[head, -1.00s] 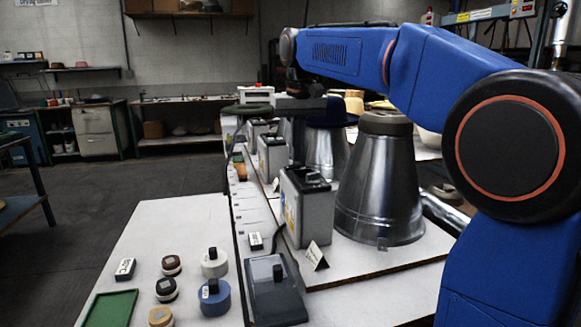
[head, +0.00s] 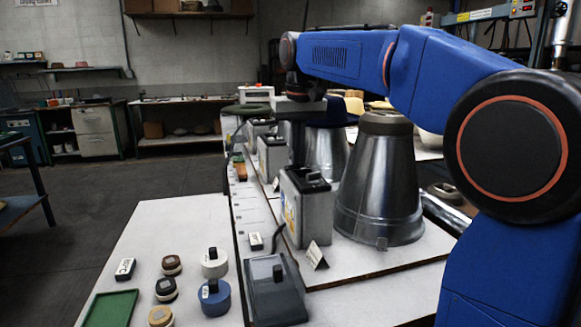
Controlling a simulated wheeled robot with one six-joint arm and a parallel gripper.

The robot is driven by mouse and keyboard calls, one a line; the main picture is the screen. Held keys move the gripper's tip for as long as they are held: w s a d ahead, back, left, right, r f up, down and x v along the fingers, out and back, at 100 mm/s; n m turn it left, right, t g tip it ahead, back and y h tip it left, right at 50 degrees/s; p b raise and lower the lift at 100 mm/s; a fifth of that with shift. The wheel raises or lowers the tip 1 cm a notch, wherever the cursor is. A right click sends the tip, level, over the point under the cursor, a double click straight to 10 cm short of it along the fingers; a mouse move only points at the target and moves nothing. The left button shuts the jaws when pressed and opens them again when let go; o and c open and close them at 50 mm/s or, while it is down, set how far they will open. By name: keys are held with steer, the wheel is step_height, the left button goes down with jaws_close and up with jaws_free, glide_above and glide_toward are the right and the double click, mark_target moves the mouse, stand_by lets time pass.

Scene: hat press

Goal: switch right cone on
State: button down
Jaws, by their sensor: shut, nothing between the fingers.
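Several metal cones stand in a row running away from me. The nearest and rightmost cone (head: 378,195) is bare metal with a grey-brown top. A second cone (head: 325,150) behind it wears a dark blue hat. A grey box (head: 309,215) with a dark top stands just left of the nearest cone; its switch setting is too small to tell. Similar boxes (head: 271,158) stand farther back. My gripper (head: 300,106) hangs at the far end of my blue arm, above the farther cones and apart from the nearest box. It is shut and empty; its fingertips are hard to make out.
A small folded card (head: 316,256) stands before the nearest cone. The floor at left is clear.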

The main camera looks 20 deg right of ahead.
steer(key=shift+f, duration=0.3)
stand_by(0.4)
step_height(320, 180, up, 7)
stand_by(0.9)
